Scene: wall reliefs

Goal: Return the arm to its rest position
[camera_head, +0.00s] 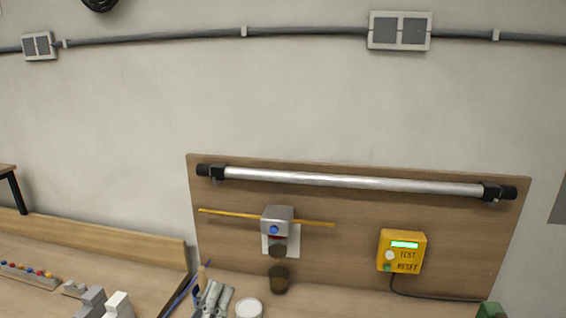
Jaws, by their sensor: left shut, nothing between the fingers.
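My left gripper (217,290) shows at the bottom edge, left of the middle. Its grey fingers are shut with nothing between them, and the rest of the arm is cut off by the frame. It is in front of the lower left part of the wooden board (340,235), beside a white round item (249,308). My right gripper is not in view.
The board carries a metal bar (350,181), a grey box with a blue button (277,222), and a yellow TEST/RESET box (401,251). A dark brown cup-like item (279,280) is below the grey box. Grey and white blocks (105,303) are lower left. A green item (490,310) is lower right.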

